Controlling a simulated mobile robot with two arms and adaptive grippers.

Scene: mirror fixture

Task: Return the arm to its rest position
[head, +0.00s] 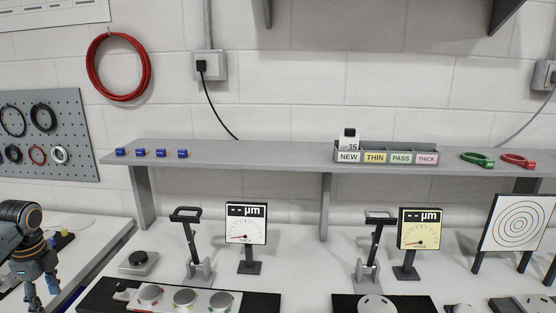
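My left arm comes in at the lower left, with its dark wrist and gripper (41,292) hanging fingers down beside the left end of the white bench (105,255). The two fingers stand apart with a gap between them, and I see nothing held there. The fingertips are close to the bottom edge of the picture. My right arm and gripper are not in view.
A grey shelf (270,153) carries several small blue blocks and a labelled sorting box (390,161). Below it stand two gauges (246,224) (419,229), two lever stands (190,250) (374,250) and a ring target (517,222). A pegboard (70,110) hangs at left.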

